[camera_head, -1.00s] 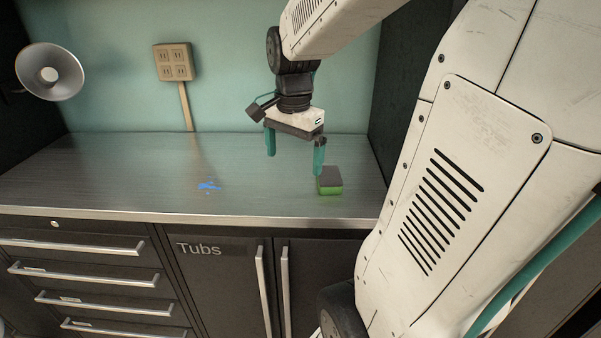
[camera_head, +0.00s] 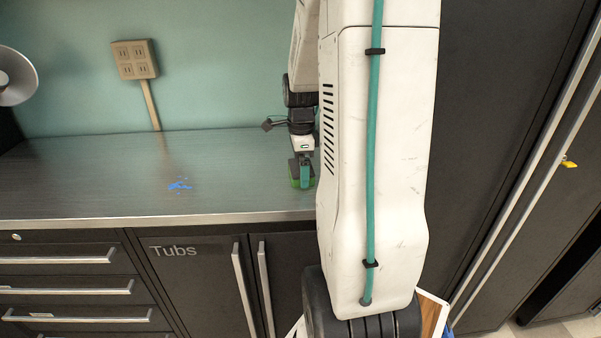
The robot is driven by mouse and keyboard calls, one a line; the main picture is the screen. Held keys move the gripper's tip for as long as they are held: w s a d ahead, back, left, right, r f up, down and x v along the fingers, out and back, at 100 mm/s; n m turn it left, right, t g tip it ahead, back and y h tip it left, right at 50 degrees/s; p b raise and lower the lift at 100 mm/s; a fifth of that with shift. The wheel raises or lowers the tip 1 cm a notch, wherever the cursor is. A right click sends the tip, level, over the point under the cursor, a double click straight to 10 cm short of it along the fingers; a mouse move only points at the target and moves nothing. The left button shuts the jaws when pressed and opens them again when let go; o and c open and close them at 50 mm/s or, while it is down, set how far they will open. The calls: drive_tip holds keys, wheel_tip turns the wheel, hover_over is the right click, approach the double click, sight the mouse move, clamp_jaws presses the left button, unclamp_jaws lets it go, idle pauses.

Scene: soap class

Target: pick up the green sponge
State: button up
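The green sponge (camera_head: 294,183), with a dark top, is on the metal counter, close to the front edge and left of my large white arm link. My gripper (camera_head: 304,177) is down at the sponge and seen nearly edge-on. The other finger is hidden, so I cannot tell whether the fingers are closed on the sponge.
The counter (camera_head: 90,175) is clear to the left except for a blue smear (camera_head: 179,184). A wall outlet (camera_head: 135,60) and a lamp (camera_head: 14,78) are behind it. Drawers and a "Tubs" cabinet (camera_head: 190,290) are below. A tall dark cabinet (camera_head: 500,100) stands at right.

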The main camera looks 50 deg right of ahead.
sight(299, 167)
drive_tip(key=shift+f, duration=0.35)
drive_tip(key=c, duration=0.8)
drive_tip(key=shift+r, duration=0.1)
drive_tip(key=shift+w+a+r, duration=0.15)
drive_tip(key=shift+r, duration=0.2)
wheel_tip(299, 167, up, 7)
drive_tip(key=shift+w+f, duration=0.1)
drive_tip(key=shift+f, duration=0.1)
drive_tip(key=w+a, duration=1.2)
drive_tip(key=w, duration=0.2)
drive_tip(key=shift+w+a+f, duration=0.2)
drive_tip(key=shift+w+a, duration=0.15)
drive_tip(key=shift+a, duration=0.05)
